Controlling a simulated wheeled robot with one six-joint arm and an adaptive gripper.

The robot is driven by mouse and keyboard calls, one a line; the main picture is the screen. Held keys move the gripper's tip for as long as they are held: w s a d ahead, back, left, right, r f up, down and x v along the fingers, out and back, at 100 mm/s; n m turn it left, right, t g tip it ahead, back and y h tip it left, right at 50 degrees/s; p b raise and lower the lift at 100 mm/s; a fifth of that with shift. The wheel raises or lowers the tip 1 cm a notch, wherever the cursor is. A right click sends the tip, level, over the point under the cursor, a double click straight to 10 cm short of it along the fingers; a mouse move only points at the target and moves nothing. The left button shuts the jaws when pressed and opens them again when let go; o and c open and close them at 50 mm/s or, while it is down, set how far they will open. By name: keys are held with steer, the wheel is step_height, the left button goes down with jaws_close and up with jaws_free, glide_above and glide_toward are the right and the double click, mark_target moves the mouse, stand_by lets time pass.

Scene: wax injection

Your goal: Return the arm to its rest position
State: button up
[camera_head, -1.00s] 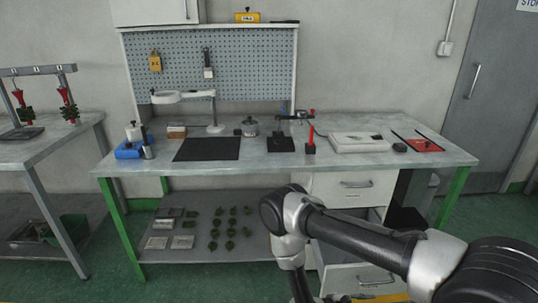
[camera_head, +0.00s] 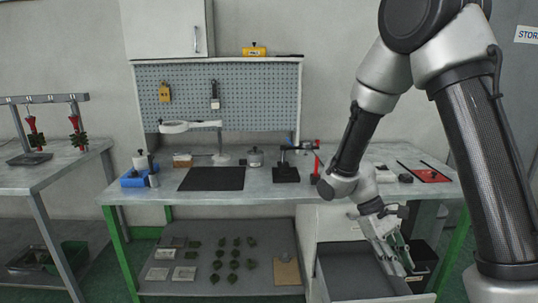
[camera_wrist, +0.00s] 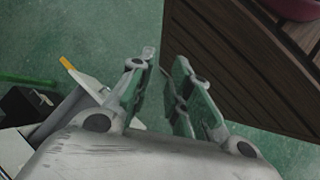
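My arm rises high on the right of the head view, bends at the top and comes down past the right part of the workbench. My gripper (camera_head: 399,264) points down over the right side of an open, empty grey drawer (camera_head: 345,272); I cannot tell its height above it. In the wrist view the two green-padded fingers (camera_wrist: 165,62) stand apart, with floor showing between their tips and nothing held.
The workbench (camera_head: 270,187) carries a black mat (camera_head: 212,179), a magnifier lamp (camera_head: 190,126) and a red-marked tray (camera_head: 428,173). Its lower shelf holds several green pieces. A brown slatted surface (camera_wrist: 225,55) lies close by in the wrist view.

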steer(key=s+d+r+m+t+y, duration=0.2)
steer(key=s+r+m+t, duration=0.1)
steer(key=r, duration=0.8)
steer(key=s+d+r+m+t+y, duration=0.2)
steer(key=s+r+t, duration=0.4)
steer(key=r, duration=0.5)
steer(key=shift+s+d+m+t+y, duration=0.15)
steer(key=shift+d+m+t+y, duration=0.25)
steer(key=shift+d+t+y, duration=0.15)
steer(key=shift+d+r, duration=0.1)
